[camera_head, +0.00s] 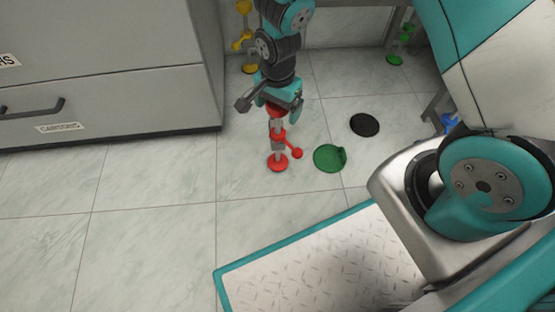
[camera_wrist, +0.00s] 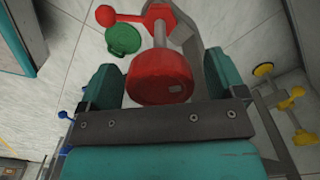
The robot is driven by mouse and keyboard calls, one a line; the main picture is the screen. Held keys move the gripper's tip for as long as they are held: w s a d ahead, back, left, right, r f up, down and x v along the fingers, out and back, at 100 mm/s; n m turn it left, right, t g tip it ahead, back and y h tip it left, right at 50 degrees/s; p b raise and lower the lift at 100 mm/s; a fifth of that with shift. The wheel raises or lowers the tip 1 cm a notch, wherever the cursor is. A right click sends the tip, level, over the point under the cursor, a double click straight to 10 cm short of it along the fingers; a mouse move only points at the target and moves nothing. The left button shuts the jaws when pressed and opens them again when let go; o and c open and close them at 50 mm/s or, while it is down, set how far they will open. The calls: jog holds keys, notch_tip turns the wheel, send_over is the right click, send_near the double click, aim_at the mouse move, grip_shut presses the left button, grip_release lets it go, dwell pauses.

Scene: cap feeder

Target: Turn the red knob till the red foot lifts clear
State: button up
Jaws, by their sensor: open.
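The red knob (camera_head: 275,109) tops a short upright post in the head view, partly hidden by my gripper. In the wrist view the red knob (camera_wrist: 160,78) is a large cylinder between my open fingers, with a gap at each side. My gripper (camera_head: 277,101) is over the top of the post; it also shows in the wrist view (camera_wrist: 163,80). The red foot (camera_head: 277,163) is a disc at the post's lower end and appears to rest on the floor. A red collar (camera_head: 278,135) and a red ball (camera_head: 297,153) on a side lever sit between them.
A green disc (camera_head: 329,158) and a black disc (camera_head: 364,125) lie on the floor to the right. A grey cabinet (camera_head: 110,85) stands left. Yellow (camera_head: 249,69) and green (camera_head: 394,60) feet stand behind. My own base fills the lower right. Floor at lower left is clear.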

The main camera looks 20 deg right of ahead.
jog(key=shift+m, duration=1.1)
jog(key=shift+r+p, duration=0.2)
jog(key=shift+p, duration=0.3)
jog(key=shift+f, duration=0.1)
